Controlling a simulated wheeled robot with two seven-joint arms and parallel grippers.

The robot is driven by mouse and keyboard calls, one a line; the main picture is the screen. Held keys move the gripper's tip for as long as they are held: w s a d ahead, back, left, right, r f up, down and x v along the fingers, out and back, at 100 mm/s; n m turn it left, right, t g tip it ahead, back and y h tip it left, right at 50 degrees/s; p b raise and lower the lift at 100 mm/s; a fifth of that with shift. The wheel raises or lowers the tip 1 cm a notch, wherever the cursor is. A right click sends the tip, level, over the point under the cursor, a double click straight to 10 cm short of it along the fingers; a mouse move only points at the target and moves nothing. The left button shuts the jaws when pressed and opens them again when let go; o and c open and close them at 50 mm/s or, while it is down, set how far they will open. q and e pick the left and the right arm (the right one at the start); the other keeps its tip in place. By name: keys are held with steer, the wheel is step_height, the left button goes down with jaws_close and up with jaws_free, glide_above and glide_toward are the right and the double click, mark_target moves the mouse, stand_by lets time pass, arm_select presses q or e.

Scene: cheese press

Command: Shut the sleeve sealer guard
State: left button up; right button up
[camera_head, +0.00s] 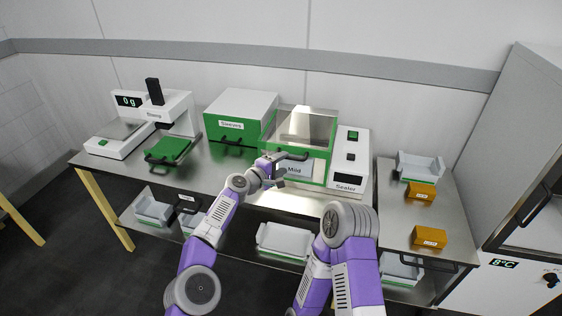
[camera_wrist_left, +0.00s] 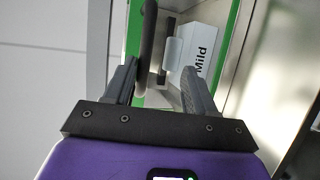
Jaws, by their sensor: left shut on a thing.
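The sleeve sealer (camera_head: 348,178) is a white machine labelled "Sealer" at the right end of the steel bench. Its guard (camera_head: 306,127) is a clear panel with a green frame and a dark bar handle (camera_head: 291,156) at the front. A white "Mild" pack (camera_head: 296,169) shows behind the frame. My left gripper (camera_head: 276,166) is at the handle. How far the guard stands open is hard to tell. My right gripper is not in view.
A green-and-white box (camera_head: 240,112) with a handle stands left of the sealer. A white weighing machine (camera_head: 128,137) stands further left. A side table at right holds a white tray (camera_head: 420,168) and orange blocks (camera_head: 430,237). White trays (camera_head: 282,240) lie on the lower shelf.

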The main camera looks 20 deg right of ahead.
arm_select(q)
steer(key=shift+a+f, duration=0.1)
steer(key=shift+f, duration=0.55)
steer(key=r+b+v, duration=0.1)
steer(key=v, duration=0.6)
steer(key=shift+r, duration=0.2)
steer(key=shift+a, duration=0.15)
stand_by(0.3)
